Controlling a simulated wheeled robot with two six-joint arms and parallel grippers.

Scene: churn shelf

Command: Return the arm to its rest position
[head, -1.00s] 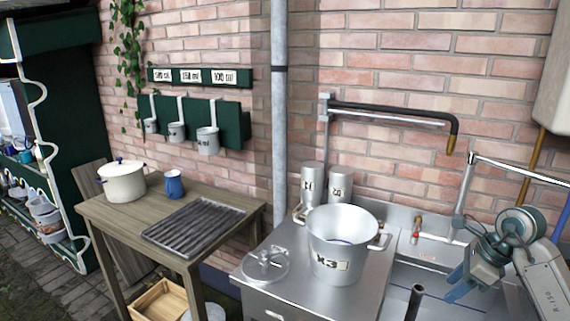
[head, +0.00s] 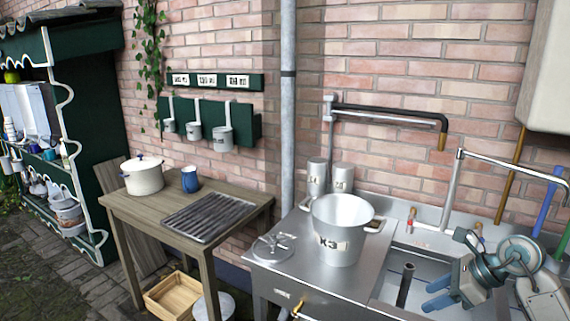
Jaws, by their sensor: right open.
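My right arm comes in at the lower right, over the sink. My right gripper (head: 432,293) has blue fingertips that point left and stand apart. It is open with nothing between the fingers, to the right of the large metal pot (head: 335,244) marked X3 and clear of it. My left gripper is not in the head view.
The pot stands on the steel counter (head: 283,253) beside a lid (head: 273,246) and two metal canisters (head: 342,178). The sink has a tall tap (head: 452,190) and an upright pipe (head: 405,284). A wooden table (head: 150,211) holds a white pot (head: 143,177), blue mug (head: 190,179) and rack (head: 203,217).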

